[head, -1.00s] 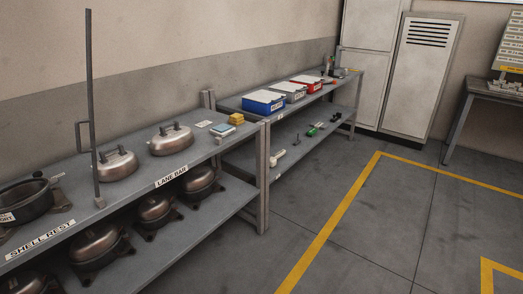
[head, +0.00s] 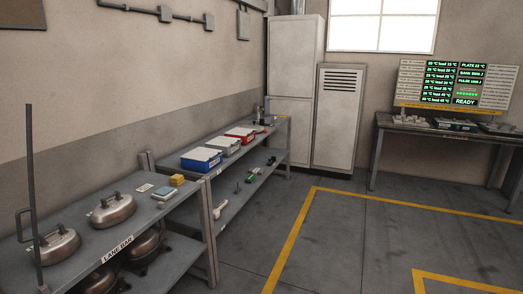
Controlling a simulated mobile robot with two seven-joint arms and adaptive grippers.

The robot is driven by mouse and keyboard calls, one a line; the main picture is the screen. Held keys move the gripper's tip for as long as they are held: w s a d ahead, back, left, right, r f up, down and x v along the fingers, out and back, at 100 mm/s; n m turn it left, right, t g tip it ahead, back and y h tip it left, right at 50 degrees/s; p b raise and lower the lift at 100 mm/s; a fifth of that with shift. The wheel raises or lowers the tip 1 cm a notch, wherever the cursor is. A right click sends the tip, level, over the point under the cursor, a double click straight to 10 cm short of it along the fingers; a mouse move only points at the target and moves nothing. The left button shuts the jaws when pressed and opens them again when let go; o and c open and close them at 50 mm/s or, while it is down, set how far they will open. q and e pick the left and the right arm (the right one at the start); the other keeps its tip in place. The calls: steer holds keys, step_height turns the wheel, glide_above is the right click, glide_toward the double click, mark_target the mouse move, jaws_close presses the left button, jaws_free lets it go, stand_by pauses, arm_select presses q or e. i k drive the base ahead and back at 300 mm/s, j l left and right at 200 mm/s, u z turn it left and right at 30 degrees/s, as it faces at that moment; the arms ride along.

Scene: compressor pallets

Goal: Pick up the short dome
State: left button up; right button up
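Two metal domes with dark handles sit on the top shelf of the near bench (head: 152,222) at the lower left. One dome (head: 56,246) is at the left, partly behind a dark upright post. The other dome (head: 113,210) is to its right, above the "LANE BAR" label. I cannot tell from this view which is the short one. Neither of my grippers is in view.
More rounded shells (head: 146,246) sit on the lower shelf. Grey cabinets (head: 340,120) and a table with a lit screen (head: 454,84) stand behind. The floor at right is clear.

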mark_target(57, 247)
steer(key=u, duration=1.5)
